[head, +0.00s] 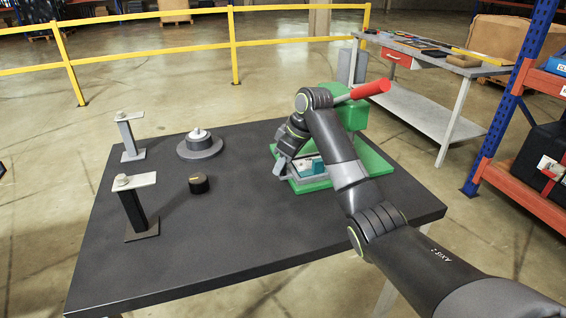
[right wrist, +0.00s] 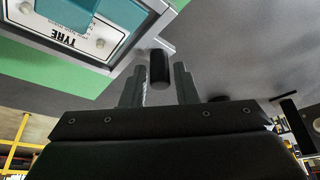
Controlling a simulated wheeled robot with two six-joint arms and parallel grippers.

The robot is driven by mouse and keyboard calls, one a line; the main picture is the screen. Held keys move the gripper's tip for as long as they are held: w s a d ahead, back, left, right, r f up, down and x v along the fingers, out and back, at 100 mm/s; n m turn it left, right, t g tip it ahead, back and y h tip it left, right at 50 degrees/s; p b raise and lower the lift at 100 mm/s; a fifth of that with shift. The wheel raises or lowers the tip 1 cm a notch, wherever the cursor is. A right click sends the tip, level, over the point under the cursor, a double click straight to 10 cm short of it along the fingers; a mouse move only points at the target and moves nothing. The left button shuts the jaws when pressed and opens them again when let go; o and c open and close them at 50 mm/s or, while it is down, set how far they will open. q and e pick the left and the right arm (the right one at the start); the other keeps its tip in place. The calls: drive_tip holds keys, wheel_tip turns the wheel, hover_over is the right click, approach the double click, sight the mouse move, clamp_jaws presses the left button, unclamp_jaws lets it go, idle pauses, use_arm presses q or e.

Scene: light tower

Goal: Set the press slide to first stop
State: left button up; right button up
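The green press (head: 352,115) with a red handle (head: 370,89) stands at the right of the dark table, partly hidden behind my right arm. Its grey slide (head: 309,183) carries a teal block (head: 312,167). In the right wrist view the slide's plate (right wrist: 98,45), lettered TYRE, is at the upper left, with a black knob (right wrist: 160,68) at its edge. My right gripper (head: 281,168) is at the slide's left end. In the right wrist view its fingers (right wrist: 160,82) are open, one on each side of the knob, with visible gaps. My left gripper is not in view.
On the table's left are two bracket stands (head: 130,137) (head: 139,209), a round grey base with a white top (head: 199,146) and a black puck (head: 199,184). The table's front middle is clear. A workbench (head: 430,105) and a blue-orange rack (head: 505,110) stand right.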

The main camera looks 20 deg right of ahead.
sight(293, 169)
clamp_jaws()
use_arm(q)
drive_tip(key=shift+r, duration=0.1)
use_arm(e)
drive_tip(key=shift+d, duration=0.1)
drive_tip(key=shift+d+r+p, duration=0.2)
drive_tip(key=shift+d+p, duration=0.1)
drive_tip(key=shift+p, duration=0.15)
drive_tip(key=d+p, duration=0.2)
drive_tip(key=d, duration=0.1)
drive_tip(key=shift+d, duration=0.15)
drive_tip(key=shift+d+f, duration=0.2)
drive_tip(key=shift+d, duration=0.05)
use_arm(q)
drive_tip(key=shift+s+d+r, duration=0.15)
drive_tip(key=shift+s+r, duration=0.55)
use_arm(e)
drive_tip(key=shift+a, duration=0.2)
unclamp_jaws()
